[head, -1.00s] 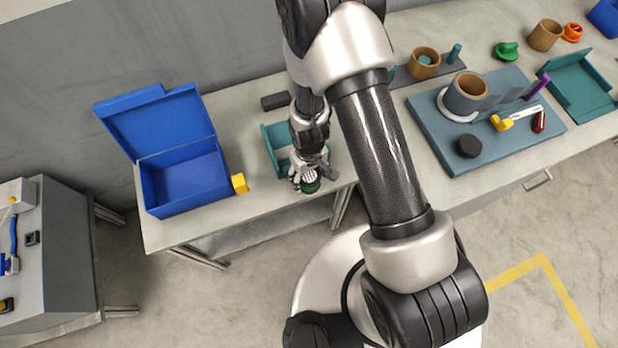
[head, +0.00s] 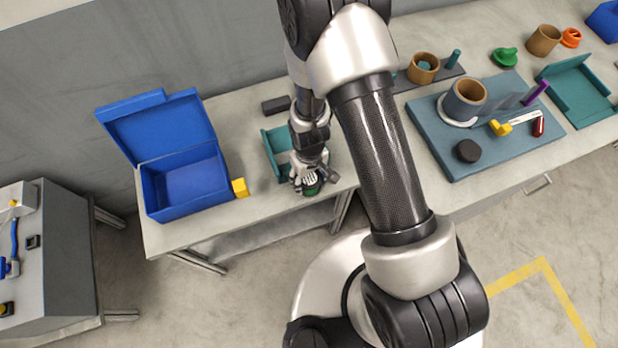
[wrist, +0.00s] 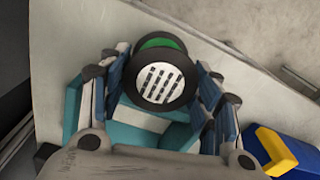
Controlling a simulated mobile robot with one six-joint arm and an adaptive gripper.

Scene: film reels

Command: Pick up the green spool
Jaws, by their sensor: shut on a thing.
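The green spool (wrist: 158,84) has dark round flanges, a green core and a striped white face. In the wrist view it sits between the fingers of my gripper (wrist: 165,73), which is shut on it. In the head view, my gripper (head: 307,178) is at the front edge of the bench, with the green spool (head: 312,189) partly hidden beneath it. I cannot tell whether the spool is clear of the bench top.
A teal tray (head: 270,148) lies just behind my gripper. An open blue box (head: 185,208) with a yellow block (head: 240,188) at its side stands to the left. A blue-grey board (head: 430,135) with several parts lies to the right.

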